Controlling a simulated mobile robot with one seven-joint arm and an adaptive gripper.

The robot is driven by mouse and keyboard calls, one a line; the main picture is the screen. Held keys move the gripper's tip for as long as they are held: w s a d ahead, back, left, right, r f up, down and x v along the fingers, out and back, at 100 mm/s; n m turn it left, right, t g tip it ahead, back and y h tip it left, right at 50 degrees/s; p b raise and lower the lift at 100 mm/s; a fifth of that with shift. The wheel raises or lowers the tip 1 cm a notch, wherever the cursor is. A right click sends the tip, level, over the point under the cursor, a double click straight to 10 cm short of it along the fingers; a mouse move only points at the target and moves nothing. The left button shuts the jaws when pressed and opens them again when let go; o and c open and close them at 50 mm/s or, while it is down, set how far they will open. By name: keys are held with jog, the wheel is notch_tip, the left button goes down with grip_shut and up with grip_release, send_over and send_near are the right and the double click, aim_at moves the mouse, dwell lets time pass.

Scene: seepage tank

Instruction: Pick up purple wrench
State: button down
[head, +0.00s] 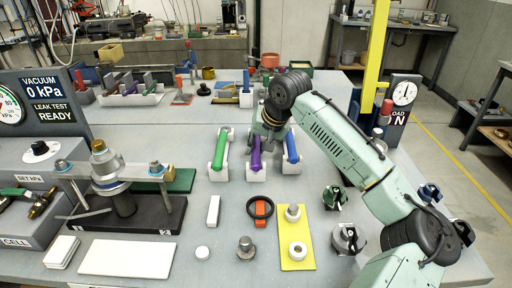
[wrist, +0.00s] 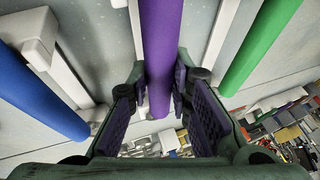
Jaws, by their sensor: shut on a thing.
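The purple wrench (head: 255,158) lies in a white holder in the middle of the table, between a green tool (head: 220,150) and a blue tool (head: 291,146). My gripper (head: 268,135) is at the far end of the purple wrench in the head view; the arm partly hides that end. In the wrist view the purple wrench (wrist: 162,50) runs between the two dark padded fingers of my gripper (wrist: 163,95), which are shut on it. I cannot tell whether the wrench is clear of its holder.
The blue tool (wrist: 42,80) and green tool (wrist: 262,45) flank the fingers closely, in white holders. Nearer stand a black ring (head: 260,207) and a yellow plate (head: 297,255). A yellow post (head: 375,60) stands behind my arm. A clamp fixture (head: 120,200) is at left.

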aim_at(257, 145)
notch_tip(257, 145, up, 10)
jog(key=shift+r+b, duration=0.1)
jog(key=shift+b, duration=0.9)
jog(key=c, duration=2)
grip_release()
grip_shut()
